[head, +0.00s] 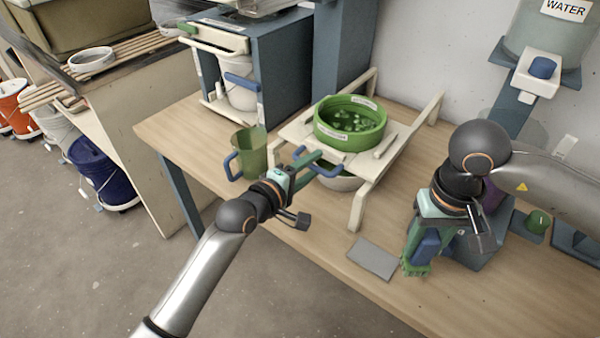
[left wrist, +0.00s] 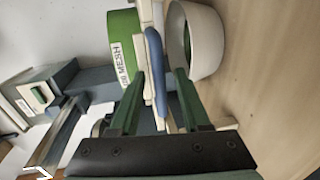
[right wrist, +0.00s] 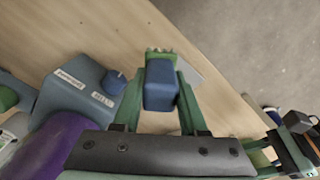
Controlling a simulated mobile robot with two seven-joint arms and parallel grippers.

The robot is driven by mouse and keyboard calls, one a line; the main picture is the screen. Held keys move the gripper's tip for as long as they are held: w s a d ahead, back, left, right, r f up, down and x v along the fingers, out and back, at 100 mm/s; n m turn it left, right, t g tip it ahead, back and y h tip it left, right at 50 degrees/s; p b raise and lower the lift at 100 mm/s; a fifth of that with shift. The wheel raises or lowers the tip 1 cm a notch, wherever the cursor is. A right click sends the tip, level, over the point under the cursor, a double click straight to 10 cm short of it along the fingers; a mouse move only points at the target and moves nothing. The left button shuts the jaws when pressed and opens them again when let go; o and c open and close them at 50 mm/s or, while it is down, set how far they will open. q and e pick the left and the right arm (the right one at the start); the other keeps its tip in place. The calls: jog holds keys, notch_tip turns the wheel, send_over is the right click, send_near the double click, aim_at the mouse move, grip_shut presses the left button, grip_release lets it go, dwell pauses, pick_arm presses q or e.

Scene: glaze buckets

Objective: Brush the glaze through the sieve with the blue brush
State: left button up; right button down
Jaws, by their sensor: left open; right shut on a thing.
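The sieve (head: 350,124) is a green ring with a mesh label and green lumpy glaze inside. It rests on a pale slatted stand (head: 398,150) over a white bowl (head: 342,182), which also shows in the left wrist view (left wrist: 205,42). My left gripper (head: 318,166) is open at the stand's blue handle (left wrist: 155,70), its fingers on either side of it; contact is unclear. My right gripper (right wrist: 162,72) is shut on the blue brush (right wrist: 160,88), whose green bristles point down near the table's front edge, right of the stand. The brush also shows in the head view (head: 426,248).
A green jug (head: 250,150) with a blue handle stands left of the stand. A grey slab (head: 374,258) lies by the front edge. A grey block (right wrist: 75,90) with labels is beside the brush. A blue cabinet (head: 285,65) stands behind; a water tank (head: 550,35) hangs at right.

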aim_at(430, 235)
pick_arm(q)
jog(key=p+v, duration=0.1)
jog(key=v, duration=1)
jog(key=shift+s+a, duration=0.2)
jog(key=shift+s, duration=0.05)
pick_arm(e)
jog(key=shift+r, duration=0.6)
jog(key=shift+r, duration=0.15)
notch_tip(430, 235, up, 4)
jog(key=p, duration=0.4)
jog(key=shift+f, duration=0.25)
notch_tip(430, 235, up, 2)
jog(key=shift+r+p, duration=0.25)
jog(key=shift+p, duration=0.95)
pick_arm(q)
jog(key=s+a+f+m+g+y, duration=0.1)
jog(key=s+a+f+m+y, duration=0.1)
jog(key=s+f, duration=0.4)
jog(key=s+a+f+m+g+y, duration=0.1)
jog(key=s+a+f+m+y, duration=0.1)
jog(key=s+a+f+m, duration=0.3)
jog(key=s+a+f+m+g+y, duration=0.1)
jog(key=s+a+f+m+y, duration=0.1)
jog(key=s+a+f+m, duration=0.2)
jog(key=s+f+m, duration=0.2)
jog(key=s+f, duration=0.2)
jog(key=f, duration=0.1)
jog(key=shift+f+y, duration=0.2)
jog(key=shift+y, duration=0.2)
